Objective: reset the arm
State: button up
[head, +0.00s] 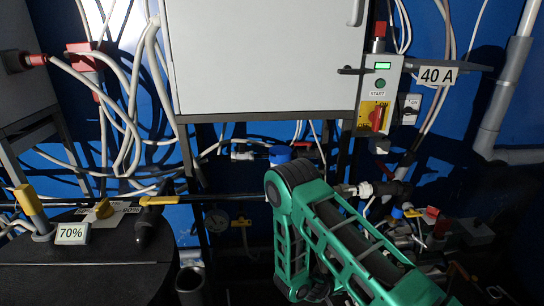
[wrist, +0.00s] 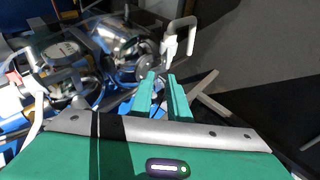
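My green arm shows in the head view, folded at an elbow near the lower middle, with one link running to the lower right. My gripper is not clearly visible in the head view. In the wrist view, the two green fingers of my gripper (wrist: 161,97) point up and away from the camera. A narrow gap shows between their tips, and nothing is seen between them. Shiny metal equipment (wrist: 118,38) with pipes lies beyond the fingers at the left.
A white cabinet (head: 265,55) hangs above the arm. A control box (head: 380,92) with a START button is to its right. A dark tank (head: 90,262) with a 70% label (head: 72,233) stands at the left. Yellow-handled valves (head: 158,200), pipes and loose cables crowd the blue wall.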

jog(key=s+d+r+m+g+y, duration=0.1)
jog(key=s+d+r+m+g, duration=0.2)
jog(key=r, duration=0.7)
jog(key=s+d+r+m, duration=0.1)
jog(key=s+d+r, duration=0.1)
jog(key=d+r, duration=0.6)
jog(key=s+d+r+m+g+y, duration=0.1)
jog(key=s+d+r+m+g, duration=0.15)
jog(key=r, duration=1.05)
jog(key=s+r+y, duration=0.2)
jog(key=s+r, duration=0.3)
jog(key=s, duration=0.3)
jog(key=s+a+r+m+y, duration=0.1)
jog(key=s+r+y, duration=0.1)
jog(key=s+r, duration=0.3)
jog(key=s+a+r+y, duration=0.1)
jog(key=s+r, duration=0.4)
jog(key=s, duration=0.7)
jog(key=shift+s+a+r+t+y, duration=0.2)
jog(key=shift+s+r+t+y, duration=0.15)
jog(key=shift+r+y, duration=0.05)
jog(key=shift+m, duration=0.25)
